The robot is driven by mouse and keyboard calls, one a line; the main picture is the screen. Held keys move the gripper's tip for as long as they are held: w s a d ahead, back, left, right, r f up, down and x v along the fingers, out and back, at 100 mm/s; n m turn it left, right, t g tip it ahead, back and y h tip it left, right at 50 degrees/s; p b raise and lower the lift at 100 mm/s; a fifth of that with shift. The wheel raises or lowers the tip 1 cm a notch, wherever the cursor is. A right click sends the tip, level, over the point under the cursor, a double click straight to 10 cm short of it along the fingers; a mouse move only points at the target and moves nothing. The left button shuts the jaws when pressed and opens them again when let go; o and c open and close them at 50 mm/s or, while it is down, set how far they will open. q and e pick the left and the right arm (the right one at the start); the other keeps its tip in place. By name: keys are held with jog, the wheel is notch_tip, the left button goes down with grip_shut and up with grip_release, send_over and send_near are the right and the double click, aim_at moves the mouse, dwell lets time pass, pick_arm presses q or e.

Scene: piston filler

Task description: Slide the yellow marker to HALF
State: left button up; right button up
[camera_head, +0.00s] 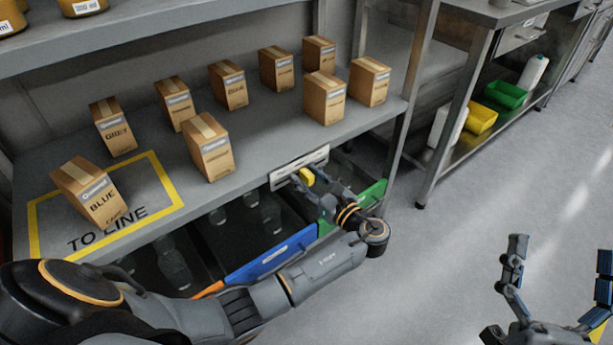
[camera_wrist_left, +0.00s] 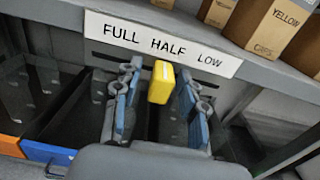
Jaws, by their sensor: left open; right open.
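A small yellow marker (camera_head: 307,176) sits on the front edge of the grey shelf, at a white label strip (camera_head: 299,168). In the left wrist view the strip (camera_wrist_left: 160,44) reads FULL, HALF, LOW from left to right. The marker (camera_wrist_left: 161,82) shows there just below the word HALF. My left gripper (camera_wrist_left: 161,72) is open, with one finger on each side of the marker and a visible gap on both sides. In the head view this gripper (camera_head: 310,190) reaches the strip from below. My right gripper (camera_head: 560,252) is open and empty over the floor at lower right.
Several cardboard boxes stand on the grey shelf (camera_head: 262,130), one on the yellow-framed TO LINE area (camera_head: 150,205). Blue (camera_head: 270,258) and green (camera_head: 372,192) bin fronts lie below the shelf near my left arm. A bench with bins (camera_head: 480,117) stands at right. The floor between is clear.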

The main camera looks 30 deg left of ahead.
pick_arm(q)
jog(key=v, duration=1.1)
jog(key=shift+d, duration=0.2)
jog(key=shift+f, duration=0.1)
